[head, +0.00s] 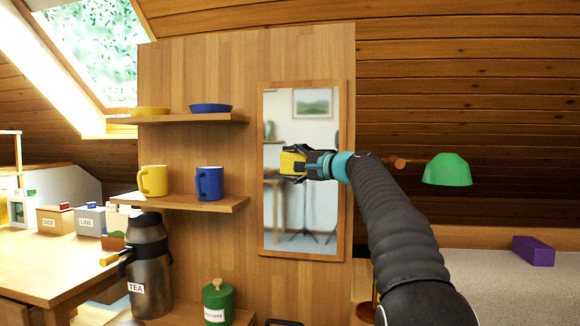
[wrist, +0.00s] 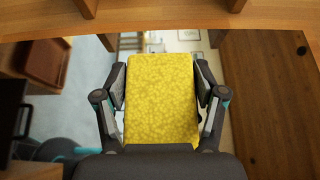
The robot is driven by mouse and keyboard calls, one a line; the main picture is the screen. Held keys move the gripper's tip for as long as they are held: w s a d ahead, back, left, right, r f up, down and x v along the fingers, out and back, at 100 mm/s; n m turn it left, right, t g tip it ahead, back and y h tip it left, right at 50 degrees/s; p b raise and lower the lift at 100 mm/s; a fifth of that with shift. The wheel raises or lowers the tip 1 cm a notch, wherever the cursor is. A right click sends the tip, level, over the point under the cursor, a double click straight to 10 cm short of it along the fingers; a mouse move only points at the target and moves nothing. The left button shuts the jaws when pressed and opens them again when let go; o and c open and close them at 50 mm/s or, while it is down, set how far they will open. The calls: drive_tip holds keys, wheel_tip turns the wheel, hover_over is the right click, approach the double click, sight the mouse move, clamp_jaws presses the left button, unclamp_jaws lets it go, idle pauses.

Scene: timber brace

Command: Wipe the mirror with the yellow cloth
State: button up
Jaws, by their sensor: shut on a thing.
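The mirror (head: 300,215) is a tall panel in a wooden frame, fixed to the upright wooden board. My gripper (head: 296,163) is in front of its middle-left part. The gripper is shut on the yellow cloth (head: 288,163), which looks like a folded pad. I cannot tell whether the cloth touches the glass. My gripper and arm hide part of the mirror.
Left of the mirror, shelves hold a yellow mug (head: 153,181), a blue mug (head: 209,183), a yellow dish (head: 149,111) and a blue dish (head: 210,108). A tea flask (head: 149,270) and green canister (head: 217,302) stand below. A green lamp (head: 447,170) is right of my arm.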

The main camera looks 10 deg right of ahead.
drive_tip(key=shift+d, duration=0.1)
drive_tip(key=shift+s+d, duration=0.35)
drive_tip(key=shift+d, duration=0.5)
drive_tip(key=shift+d, duration=0.1)
drive_tip(key=shift+s+d, duration=0.25)
drive_tip(key=shift+d, duration=0.2)
drive_tip(key=shift+s+b, duration=0.1)
drive_tip(key=shift+b, duration=0.2)
drive_tip(key=shift+s, duration=0.1)
drive_tip(key=shift+d+r, duration=0.15)
drive_tip(key=shift+d, duration=0.05)
drive_tip(key=shift+w+a+r+p, duration=0.15)
drive_tip(key=shift+w+a+p, duration=0.15)
drive_tip(key=shift+a+p, duration=0.05)
